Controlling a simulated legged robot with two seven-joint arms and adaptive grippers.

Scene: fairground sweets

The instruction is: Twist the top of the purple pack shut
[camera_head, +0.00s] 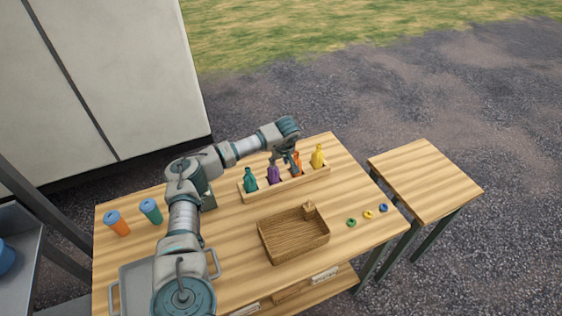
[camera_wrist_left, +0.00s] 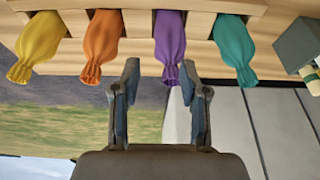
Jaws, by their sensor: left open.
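The purple pack (camera_head: 273,175) stands in a wooden rack (camera_head: 310,184) on the table, between a teal pack (camera_head: 250,181) and an orange pack (camera_head: 297,163). In the left wrist view the purple pack (camera_wrist_left: 170,45) hangs down in the inverted picture, its gathered top pointing between my fingers. My left gripper (camera_head: 284,163) is over the rack at the purple pack. My right gripper is not in view.
A yellow pack (camera_head: 318,157) stands at the rack's right end. A wooden basket (camera_head: 293,236) sits in front of the rack. Small rings (camera_head: 367,214) lie at the right. Orange (camera_head: 117,223) and teal (camera_head: 151,211) cups stand at the left. A side table (camera_head: 425,178) stands right.

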